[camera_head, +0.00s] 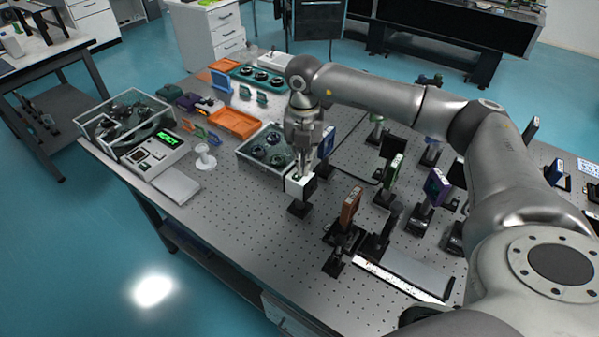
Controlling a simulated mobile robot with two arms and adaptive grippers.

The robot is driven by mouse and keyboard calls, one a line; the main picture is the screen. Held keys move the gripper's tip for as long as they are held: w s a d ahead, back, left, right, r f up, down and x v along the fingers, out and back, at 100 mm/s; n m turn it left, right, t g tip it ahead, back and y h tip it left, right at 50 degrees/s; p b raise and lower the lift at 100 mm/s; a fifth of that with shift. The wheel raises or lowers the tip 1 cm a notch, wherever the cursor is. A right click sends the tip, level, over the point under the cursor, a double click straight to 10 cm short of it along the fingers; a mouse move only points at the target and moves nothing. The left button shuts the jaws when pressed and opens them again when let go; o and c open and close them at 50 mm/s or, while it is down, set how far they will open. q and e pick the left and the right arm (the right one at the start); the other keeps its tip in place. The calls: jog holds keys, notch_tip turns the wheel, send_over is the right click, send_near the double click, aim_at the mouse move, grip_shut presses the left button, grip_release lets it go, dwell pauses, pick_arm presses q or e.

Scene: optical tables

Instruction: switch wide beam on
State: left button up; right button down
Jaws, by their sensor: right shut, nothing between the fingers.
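A small white box with a dark front (299,187) stands on a black post and foot on the perforated optical table. It looks like the beam source, but I cannot read any label or see a switch or a beam. My right gripper (305,171) points down from above, shut and empty, with its fingertips at the top of the white box. I cannot tell whether they touch it. The fingers hide part of the box's top. My left gripper is not in view.
Close behind the gripper stands a blue-framed optic (326,143). To the right are a brown plate mount (350,207), a green mount (394,167) and a purple one (436,187). A glass-walled tray (245,157) is at left. The table's front left is mostly clear.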

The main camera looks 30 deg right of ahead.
jog(key=shift+s, duration=0.1)
jog(key=shift+r+p, duration=0.5)
jog(key=shift+r, duration=0.05)
jog(key=shift+r+p, duration=1.75)
jog(key=shift+r, duration=1.1)
jog(key=shift+f, duration=0.1)
